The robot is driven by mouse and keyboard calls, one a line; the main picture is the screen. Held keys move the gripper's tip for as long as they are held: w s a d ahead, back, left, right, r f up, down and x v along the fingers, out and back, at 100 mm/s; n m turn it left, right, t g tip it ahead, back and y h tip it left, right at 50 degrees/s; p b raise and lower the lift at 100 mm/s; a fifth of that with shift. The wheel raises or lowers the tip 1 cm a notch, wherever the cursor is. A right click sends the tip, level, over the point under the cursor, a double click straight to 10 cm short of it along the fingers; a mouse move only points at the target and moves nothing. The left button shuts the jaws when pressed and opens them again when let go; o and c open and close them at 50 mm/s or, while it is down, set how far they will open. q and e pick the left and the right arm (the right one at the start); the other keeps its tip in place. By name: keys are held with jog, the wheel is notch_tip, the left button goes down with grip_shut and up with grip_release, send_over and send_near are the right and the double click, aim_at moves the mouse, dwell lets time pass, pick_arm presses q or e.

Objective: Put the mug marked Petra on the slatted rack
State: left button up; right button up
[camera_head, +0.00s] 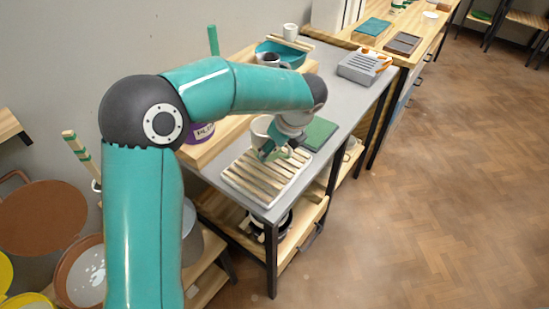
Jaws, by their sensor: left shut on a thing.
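A pale mug (259,126) shows partly behind my left gripper (272,152), which is shut on it. The mug is above the back part of the slatted rack (241,184). I cannot tell whether it touches the slats. No name can be read on it, as the gripper and wrist hide part of it. The rack has wooden slats in a white frame and lies at the near end of the grey table (342,101). My right gripper is not in view.
A green flat pad (319,134) lies just right of the gripper. A purple labelled container (203,134) is left, partly behind my arm. The floor at right is clear.

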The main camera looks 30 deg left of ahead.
aim_at(277, 155)
pick_arm(q)
jog(key=shift+f, duration=2)
jog(key=shift+f, duration=0.15)
jog(key=o, duration=1.4)
jog(key=v, duration=1.2)
jog(key=shift+s, duration=0.1)
